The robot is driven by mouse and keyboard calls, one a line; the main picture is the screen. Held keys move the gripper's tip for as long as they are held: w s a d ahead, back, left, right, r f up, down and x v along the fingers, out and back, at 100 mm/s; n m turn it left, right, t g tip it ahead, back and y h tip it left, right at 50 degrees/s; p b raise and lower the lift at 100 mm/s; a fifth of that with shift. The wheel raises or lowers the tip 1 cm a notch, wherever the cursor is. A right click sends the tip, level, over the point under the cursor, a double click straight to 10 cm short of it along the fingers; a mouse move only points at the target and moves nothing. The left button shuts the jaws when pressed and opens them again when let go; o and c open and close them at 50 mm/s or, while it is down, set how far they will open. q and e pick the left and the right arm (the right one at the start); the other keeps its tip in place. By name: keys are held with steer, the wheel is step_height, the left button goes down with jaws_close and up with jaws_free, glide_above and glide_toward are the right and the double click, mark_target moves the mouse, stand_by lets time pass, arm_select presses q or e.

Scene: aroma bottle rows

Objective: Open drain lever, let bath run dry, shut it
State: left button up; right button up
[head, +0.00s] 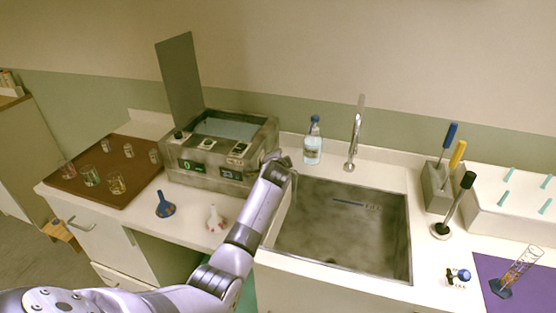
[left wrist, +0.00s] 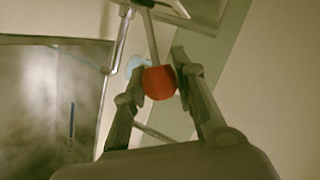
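The bath (head: 220,150) is a worn grey box on the counter, with a raised lid (head: 179,78), small front displays and pale bluish water (head: 228,125) inside. My left gripper (head: 279,164) is at the bath's right side, by the sink's left edge. In the left wrist view, a red ball knob (left wrist: 160,83) on a thin metal rod sits between the fingers of the left gripper (left wrist: 159,75), which appear closed against both its sides. In the head view the lever is hidden by my gripper. My right gripper is in neither view.
The sink (head: 340,268) is right of my left arm, with a tap (head: 355,140) and a soap bottle (head: 313,145) behind it. A brown tray (head: 125,148) with several glasses is left.

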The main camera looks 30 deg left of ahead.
arm_select(q)
steer(key=o, duration=0.5)
steer(key=shift+c, duration=0.2)
steer(key=shift+s, duration=0.15)
steer(key=v, duration=1.1)
steer(key=shift+s+d+r, duration=0.2)
steer(key=shift+s+d, duration=0.05)
steer(key=shift+s, duration=0.05)
